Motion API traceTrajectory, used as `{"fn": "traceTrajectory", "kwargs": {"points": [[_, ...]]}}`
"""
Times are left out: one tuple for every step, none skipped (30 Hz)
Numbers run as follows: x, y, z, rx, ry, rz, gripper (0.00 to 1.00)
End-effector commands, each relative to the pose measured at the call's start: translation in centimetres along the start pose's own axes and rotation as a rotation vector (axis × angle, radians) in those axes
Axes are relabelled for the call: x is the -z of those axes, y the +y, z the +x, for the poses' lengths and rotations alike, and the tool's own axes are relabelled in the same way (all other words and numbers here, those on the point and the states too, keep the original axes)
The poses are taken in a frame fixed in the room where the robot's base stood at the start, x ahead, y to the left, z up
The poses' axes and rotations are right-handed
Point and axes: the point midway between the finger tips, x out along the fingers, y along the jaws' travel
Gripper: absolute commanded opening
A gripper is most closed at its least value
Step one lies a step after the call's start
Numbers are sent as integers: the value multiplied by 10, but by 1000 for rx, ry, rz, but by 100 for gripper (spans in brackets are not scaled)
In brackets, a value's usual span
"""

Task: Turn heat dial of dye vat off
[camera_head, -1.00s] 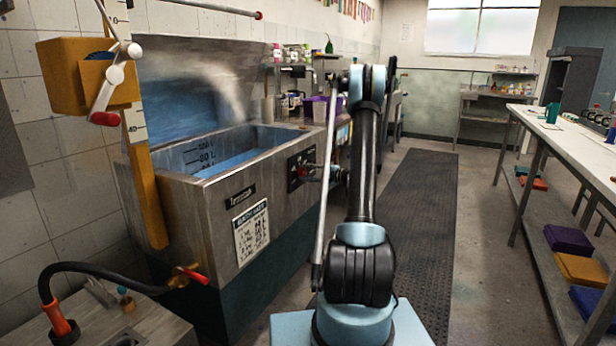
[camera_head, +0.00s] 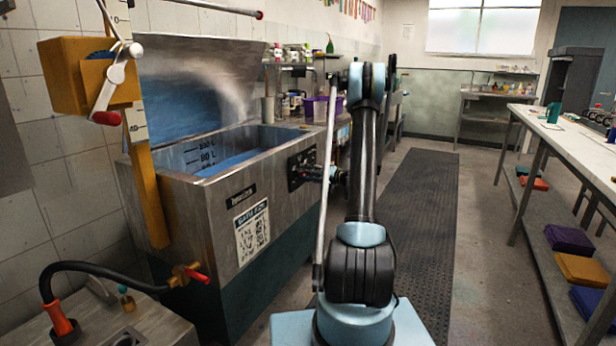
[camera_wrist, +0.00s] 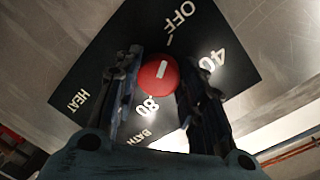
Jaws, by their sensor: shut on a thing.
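The dye vat (camera_head: 215,200) is a metal tank with a raised lid and blue liquid inside, at the left of the head view. Its black heat panel (camera_head: 300,167) is on the end facing my arm. In the wrist view the panel (camera_wrist: 215,28) reads OFF, 40, 80, HEAT and BATH. The red dial (camera_wrist: 158,75) has a white mark pointing near OFF, slightly tilted. My gripper (camera_wrist: 160,88) is shut on the dial, with a finger on each side. In the head view my gripper (camera_head: 318,173) is at the panel, and the dial is hidden there.
A yellow post with a box and crank (camera_head: 80,78) stands at the vat's left. A hose and a brass valve with a red handle (camera_head: 190,275) are in front. A long white table (camera_head: 570,150) stands at the right. The dark floor mat (camera_head: 425,210) is clear.

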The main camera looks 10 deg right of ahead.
Motion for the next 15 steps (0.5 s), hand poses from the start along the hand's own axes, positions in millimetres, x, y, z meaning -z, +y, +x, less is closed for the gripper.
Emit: {"fn": "traceTrajectory", "kwargs": {"points": [[-2, 0, 1, 1, -2, -21, 13], [-2, 0, 1, 0, -1, -33, 13], [-2, 0, 1, 0, 0, -46, 13], [-1, 0, 1, 0, 1, -56, 13], [-1, 0, 1, 0, 2, -65, 13], [-1, 0, 1, 0, 3, -73, 13], [-1, 0, 1, 0, 4, -79, 13], [-1, 0, 1, -1, 5, -85, 13], [-1, 0, 1, -1, 6, -91, 13], [-1, 0, 1, -1, 6, -94, 13], [0, 0, 0, -1, 7, -96, 13], [0, 0, 0, -1, 7, -98, 13], [0, 0, 0, -1, 8, -99, 13], [0, 0, 0, -1, 8, -100, 13], [0, 0, 0, -1, 8, -101, 13]]}}
